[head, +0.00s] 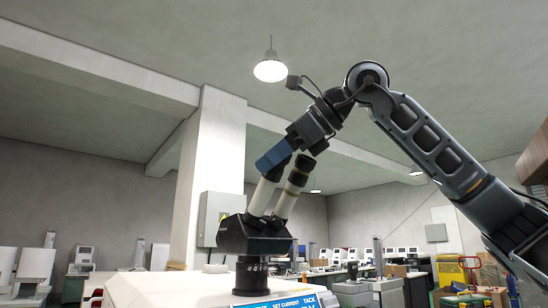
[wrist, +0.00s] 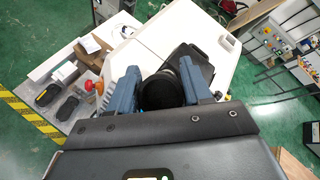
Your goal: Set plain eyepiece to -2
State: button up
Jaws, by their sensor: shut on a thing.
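A black binocular microscope head (head: 254,237) stands on a white machine (head: 215,287) and carries two pale tubes angled upward. The right eyepiece (head: 301,172) has a black cup, with a tan band on its tube. The left eyepiece tube (head: 262,196) shows no such band and looks like the plain one; its top is hidden by my gripper (head: 273,158). In the wrist view, a round black eyecup (wrist: 160,93) sits between the blue fingers of my gripper (wrist: 160,86), which is shut on it. No scale or number is readable.
The right eyepiece stands close beside my gripper. A control panel (wrist: 275,38) is at the upper right.

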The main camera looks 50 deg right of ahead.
jog(key=shift+n+g, duration=0.3)
jog(key=shift+n, duration=0.2)
jog(key=o, duration=0.7)
jog(key=b+v, duration=0.1)
jog(key=v, duration=0.7)
jog(key=shift+s+f, duration=0.1)
jog(key=shift+f, duration=0.05)
